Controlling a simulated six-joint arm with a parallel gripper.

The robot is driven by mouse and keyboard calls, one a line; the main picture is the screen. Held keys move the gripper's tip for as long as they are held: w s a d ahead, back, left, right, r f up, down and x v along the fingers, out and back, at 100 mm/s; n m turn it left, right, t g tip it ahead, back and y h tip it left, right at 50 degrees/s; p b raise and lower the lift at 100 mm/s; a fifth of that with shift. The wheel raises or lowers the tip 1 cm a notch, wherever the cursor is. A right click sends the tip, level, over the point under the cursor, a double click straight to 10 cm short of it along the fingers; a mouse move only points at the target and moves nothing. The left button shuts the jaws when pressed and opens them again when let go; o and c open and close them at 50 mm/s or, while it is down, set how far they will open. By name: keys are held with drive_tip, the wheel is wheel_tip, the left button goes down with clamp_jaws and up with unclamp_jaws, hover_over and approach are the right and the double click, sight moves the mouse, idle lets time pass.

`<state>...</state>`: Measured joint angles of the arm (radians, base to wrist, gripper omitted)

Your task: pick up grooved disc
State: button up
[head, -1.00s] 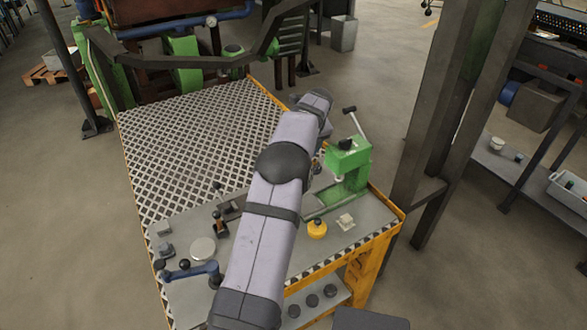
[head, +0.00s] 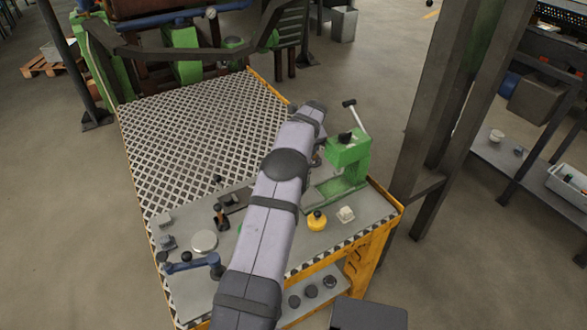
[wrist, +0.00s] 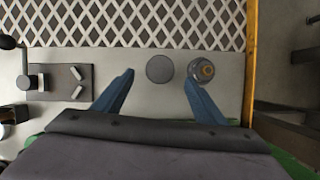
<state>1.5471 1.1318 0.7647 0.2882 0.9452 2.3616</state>
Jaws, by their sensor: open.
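In the wrist view a flat, round, dark grey disc (wrist: 160,69) lies on the light grey bench top, close to the lattice. It looks like the grooved disc, but I cannot make out grooves. My gripper (wrist: 159,76) is open, its two blue fingers on either side of the disc in the picture. Nothing is held. I cannot tell the height of the fingertips above the bench. In the head view my arm hides the gripper and this disc.
A round part with a brassy centre (wrist: 202,70) sits right of the disc, close to the right fingertip. A dark plate with small blocks (wrist: 60,82) lies left. A green press (head: 345,160), a yellow knob (head: 317,221) and a pale round plate (head: 204,242) stand on the bench.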

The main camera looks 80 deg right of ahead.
drive_tip(key=shift+p+x, duration=0.3)
drive_tip(key=shift+x, duration=2.35)
drive_tip(key=c, duration=1.2)
drive_tip(key=shift+r, duration=0.15)
drive_tip(key=c, duration=0.3)
drive_tip(key=shift+r, duration=0.1)
